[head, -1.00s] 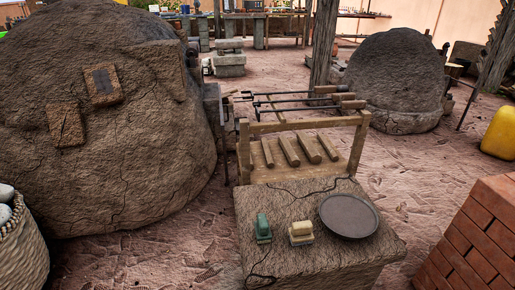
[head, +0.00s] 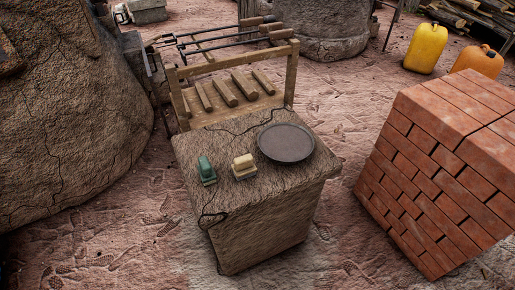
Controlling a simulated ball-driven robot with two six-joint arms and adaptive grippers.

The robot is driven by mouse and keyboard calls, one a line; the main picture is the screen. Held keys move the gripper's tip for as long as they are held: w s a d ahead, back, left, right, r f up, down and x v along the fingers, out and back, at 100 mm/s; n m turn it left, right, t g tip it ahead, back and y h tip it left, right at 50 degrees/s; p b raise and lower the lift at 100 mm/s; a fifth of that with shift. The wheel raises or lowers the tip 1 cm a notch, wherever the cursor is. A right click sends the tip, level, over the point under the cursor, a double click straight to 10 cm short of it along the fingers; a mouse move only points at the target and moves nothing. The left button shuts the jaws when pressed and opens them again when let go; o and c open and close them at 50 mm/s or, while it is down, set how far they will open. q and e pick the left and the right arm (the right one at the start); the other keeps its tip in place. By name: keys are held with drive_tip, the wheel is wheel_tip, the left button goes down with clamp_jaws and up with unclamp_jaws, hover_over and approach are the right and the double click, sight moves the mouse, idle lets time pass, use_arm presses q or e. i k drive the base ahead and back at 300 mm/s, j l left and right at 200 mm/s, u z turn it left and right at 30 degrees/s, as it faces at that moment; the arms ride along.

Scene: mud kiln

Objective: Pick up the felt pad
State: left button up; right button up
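Two small block-like things lie on the rough mud block (head: 265,232), near its left front. One is a dark green piece (head: 205,167) on a grey-green base. The other is a cream piece (head: 243,161) on a similar pale base, just right of it and apart from it. I cannot tell for sure which is the felt pad. A round dark plate (head: 286,143) lies to their right on the same block. Neither of my grippers is in view.
A wooden rack (head: 238,85) with rods and wooden pieces stands behind the block. A brick stack (head: 440,165) is at the right and a large mud kiln (head: 70,120) at the left. Yellow (head: 425,48) and orange (head: 475,62) cans stand behind the bricks. Ground in front is clear.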

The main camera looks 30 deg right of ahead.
sight(244, 166)
drive_tip(key=z, duration=0.75)
